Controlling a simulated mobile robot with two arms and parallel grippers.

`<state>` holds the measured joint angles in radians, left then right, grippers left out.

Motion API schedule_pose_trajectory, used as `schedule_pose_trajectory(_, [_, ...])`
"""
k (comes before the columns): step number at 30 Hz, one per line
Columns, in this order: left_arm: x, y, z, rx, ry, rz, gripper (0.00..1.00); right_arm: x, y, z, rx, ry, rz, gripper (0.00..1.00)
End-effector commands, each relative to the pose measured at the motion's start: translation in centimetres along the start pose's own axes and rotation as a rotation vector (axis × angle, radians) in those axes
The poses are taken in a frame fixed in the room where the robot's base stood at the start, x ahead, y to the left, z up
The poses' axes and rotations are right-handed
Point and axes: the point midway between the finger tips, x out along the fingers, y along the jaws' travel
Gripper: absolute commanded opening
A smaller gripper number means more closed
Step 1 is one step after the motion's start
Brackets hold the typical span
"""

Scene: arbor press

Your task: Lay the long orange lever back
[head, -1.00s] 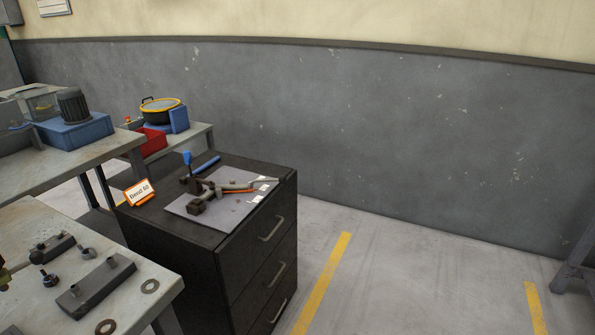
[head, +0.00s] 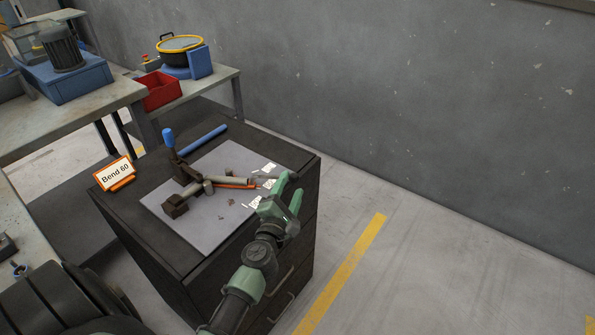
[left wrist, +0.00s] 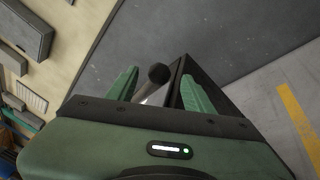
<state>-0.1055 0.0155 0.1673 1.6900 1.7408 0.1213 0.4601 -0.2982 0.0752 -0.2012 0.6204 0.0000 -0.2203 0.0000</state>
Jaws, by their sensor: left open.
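A bending tool (head: 187,187) lies on a grey plate on the dark drawer cabinet. It has a blue-tipped upright handle (head: 169,139) and a grey bar. The long orange lever (head: 237,186) shows as a thin orange strip pointing right beside the bar; its right end is not clear. My left gripper (head: 289,190) is open, over the cabinet's right edge, to the right of the lever. In the left wrist view a dark round knob (left wrist: 158,74) on a pale rod shows between the open fingers; I cannot tell which part it belongs to. My right gripper is not in view.
The grey plate (head: 213,229) has white paper scraps at its right. A blue bar (head: 203,138) lies behind it. A "Bend 60" sign (head: 115,173) stands at the cabinet's left. A red bin (head: 161,92) is on a bench behind. Floor right of the cabinet is clear.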

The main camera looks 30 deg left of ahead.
Motion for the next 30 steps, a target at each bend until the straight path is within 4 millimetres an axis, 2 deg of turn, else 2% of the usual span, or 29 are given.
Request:
schedule_pose_trajectory(6, [3.5, 0.1, 0.0, -0.001, 0.0, 0.002, 0.52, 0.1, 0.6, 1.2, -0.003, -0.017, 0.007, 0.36])
schedule_pose_trajectory(12, [6.2, 0.0, -0.1, 0.0, 0.001, 0.001, 0.52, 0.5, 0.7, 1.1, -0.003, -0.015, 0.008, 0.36])
schedule_pose_trajectory(17, [7.2, 0.0, -0.1, 0.001, 0.001, 0.0, 0.52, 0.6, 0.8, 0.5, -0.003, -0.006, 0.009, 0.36])
schedule_pose_trajectory(24, [7.3, 0.0, 0.0, 0.002, 0.0, -0.001, 0.52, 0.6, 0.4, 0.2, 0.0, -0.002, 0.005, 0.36])
schedule_pose_trajectory(25, [7.3, 0.0, 0.0, 0.002, 0.0, -0.001, 0.49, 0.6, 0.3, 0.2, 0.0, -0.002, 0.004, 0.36])
schedule_pose_trajectory(30, [7.3, 0.0, 0.0, 0.002, 0.0, -0.001, 0.02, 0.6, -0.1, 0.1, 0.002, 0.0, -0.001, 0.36])
